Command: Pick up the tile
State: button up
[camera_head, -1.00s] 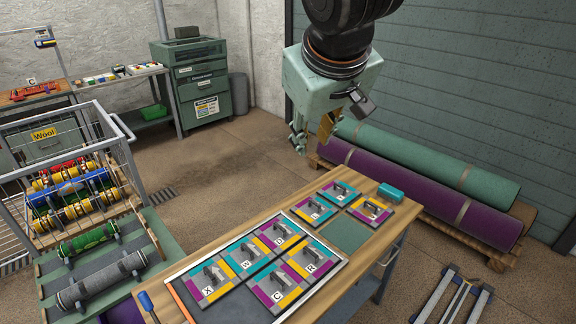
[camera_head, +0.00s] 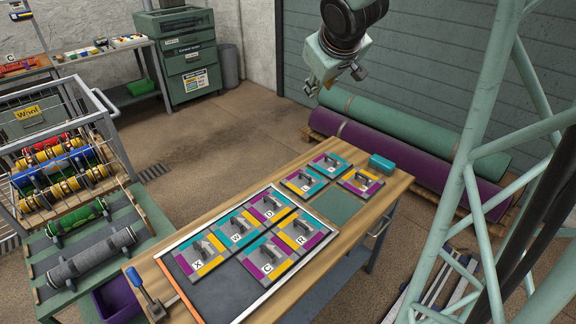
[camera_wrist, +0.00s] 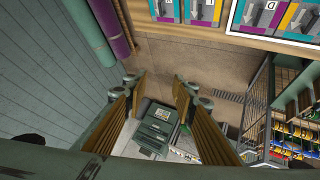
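Several square tiles with purple, yellow, teal and grey patches and a dark handle on top lie on the wooden workbench (camera_head: 300,299). Lettered ones, such as the X tile (camera_head: 201,256), W tile (camera_head: 235,231), D tile (camera_head: 267,207), C tile (camera_head: 264,257) and R tile (camera_head: 299,234), sit in a white-edged tray (camera_head: 225,297). Three more tiles (camera_head: 304,182) lie behind the tray. Which tile is meant, I cannot tell. My gripper (camera_head: 316,87) hangs in the air beyond the bench's far end, apart from all tiles. The wrist view shows its fingers (camera_wrist: 155,85) spread with nothing between them.
A green pad (camera_head: 336,207) and a teal block (camera_head: 382,163) lie on the bench. Green and purple rug rolls (camera_head: 400,149) lie behind it. A wire cart (camera_head: 60,150) stands at left. A green lattice frame (camera_head: 480,200) crosses the right foreground. The tray's front corner is empty.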

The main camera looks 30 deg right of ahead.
jog(key=w+d+f+n, duration=0.1)
jog(key=w+d+f, duration=0.55)
jog(key=d, duration=0.25)
jog(key=t+y+b, duration=0.2)
send_over(334, 159)
jog(key=s+a, duration=0.3)
jog(key=a, duration=0.1)
notch_tip(334, 159, down, 11)
jog(key=s+d+f+t+y, duration=0.1)
jog(key=s+d+f, duration=0.1)
jog(key=f, duration=0.4)
jog(key=s+d+f+t+y+b, duration=0.1)
jog(key=s+d+f+y, duration=0.1)
jog(key=f, duration=0.4)
jog(key=s+d+f+t+y, duration=0.1)
jog(key=s+d+f, duration=0.1)
jog(key=f, duration=0.4)
jog(key=shift+s+d+f+n+y, duration=0.15)
jog(key=shift+s+d+n+y, duration=0.15)
jog(key=shift+s+n, duration=0.1)
jog(key=shift+s+f, duration=0.45)
jog(key=shift+b+x, duration=1)
jog(key=shift+x, duration=3.35)
jog(key=shift+w+a, duration=0.1)
